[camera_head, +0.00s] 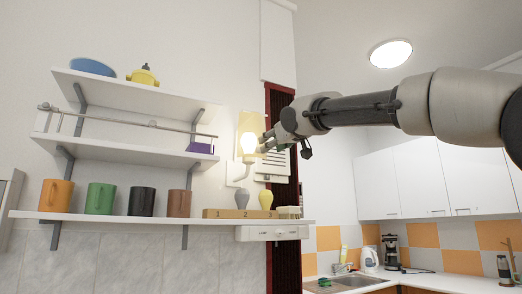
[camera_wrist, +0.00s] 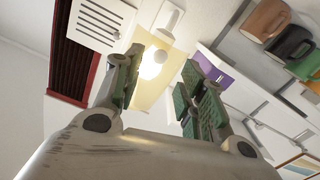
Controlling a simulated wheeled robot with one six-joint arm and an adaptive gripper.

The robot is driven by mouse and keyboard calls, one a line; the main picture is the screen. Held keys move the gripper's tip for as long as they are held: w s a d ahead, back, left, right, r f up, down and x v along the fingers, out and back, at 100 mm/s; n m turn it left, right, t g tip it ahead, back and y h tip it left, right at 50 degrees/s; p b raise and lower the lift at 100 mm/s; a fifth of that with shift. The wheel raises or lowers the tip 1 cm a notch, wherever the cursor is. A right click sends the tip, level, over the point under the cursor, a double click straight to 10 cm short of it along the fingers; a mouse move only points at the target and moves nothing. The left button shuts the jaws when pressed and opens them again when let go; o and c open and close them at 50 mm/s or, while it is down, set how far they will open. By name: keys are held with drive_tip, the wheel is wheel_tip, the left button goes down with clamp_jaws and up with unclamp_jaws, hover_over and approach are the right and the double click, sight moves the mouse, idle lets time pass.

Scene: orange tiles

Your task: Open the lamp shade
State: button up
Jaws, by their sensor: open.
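The wall lamp has a pale yellow shade (camera_head: 251,122) and a glowing bulb (camera_head: 248,146) at its lower part. In the wrist view the shade (camera_wrist: 148,98) lies behind and between my fingers, with the lit bulb (camera_wrist: 152,62) in the gap. My gripper (camera_head: 264,146) is open and empty, just right of the lamp in the head view. It also shows in the wrist view (camera_wrist: 160,65), one finger on each side of the bulb. I cannot tell whether a finger touches the shade.
A shelf (camera_head: 110,217) below holds several mugs and a numbered box (camera_head: 226,213) with a grey bulb (camera_head: 242,197) and a yellow bulb (camera_head: 266,199). A white control panel (camera_head: 272,233) is under it. A purple item (camera_head: 200,148) sits left of the lamp. White cabinets (camera_head: 430,172) hang at right.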

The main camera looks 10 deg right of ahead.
sight(258, 132)
drive_tip(key=x, duration=0.8)
drive_tip(key=shift+a+r, duration=0.15)
drive_tip(key=shift+c, duration=0.5)
clamp_jaws()
